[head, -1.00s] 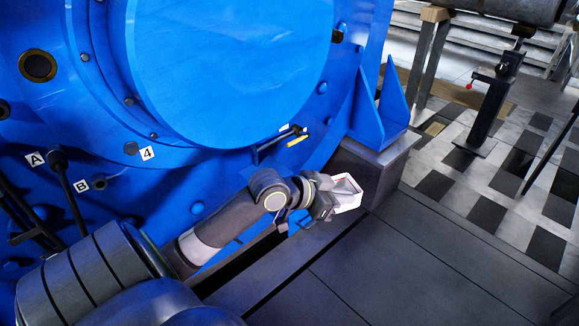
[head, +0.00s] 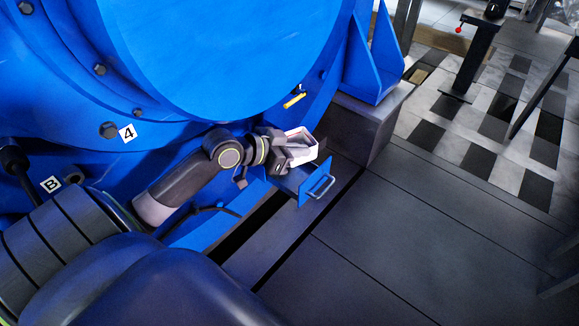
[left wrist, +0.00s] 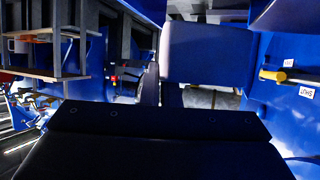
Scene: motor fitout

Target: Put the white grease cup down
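The white grease cup (head: 301,145) is a small square, open-topped cup in the head view, held low in front of the blue motor (head: 215,55). My left gripper (head: 290,150) is shut on its near left side. The cup looks roughly upright. It is above or just behind a small blue drawer-like part with a metal handle (head: 319,186); I cannot tell whether they touch. In the left wrist view I cannot make out the cup; the dark gripper body (left wrist: 160,120) fills the lower part. My right gripper is not in view.
A grey block (head: 362,128) carrying a blue bracket (head: 372,62) stands right of the cup. A yellow-tipped lever (head: 294,100) sticks out behind it, also showing in the left wrist view (left wrist: 290,77). Dark floor plates (head: 400,235) at right are clear.

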